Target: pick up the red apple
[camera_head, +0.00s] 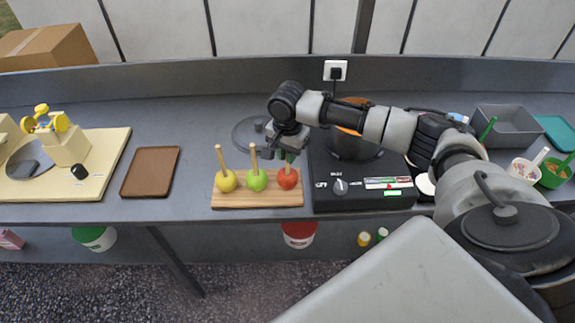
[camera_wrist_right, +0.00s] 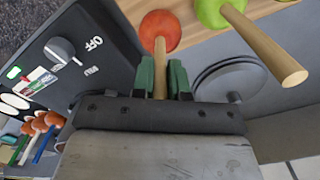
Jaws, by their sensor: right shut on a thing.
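The red apple (camera_head: 287,179) is at the right end of a wooden board (camera_head: 258,200), with a stick standing up from it. A green apple (camera_head: 257,181) and a yellow apple (camera_head: 227,181) on sticks stand to its left. My right gripper (camera_head: 290,155) is above the red apple, shut on its stick. In the right wrist view the green fingers (camera_wrist_right: 161,80) close around the stick, and the red apple (camera_wrist_right: 160,31) is just beyond the fingertips, still at the board. The green apple (camera_wrist_right: 221,12) is beside it. My left gripper is not in view.
A black cooker (camera_head: 362,197) with a pot on it stands right of the board. A round lid (camera_head: 247,133) lies behind the apples. A brown tray (camera_head: 151,171) lies to the left. Grey bin (camera_head: 509,125) and bowls stand at the right.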

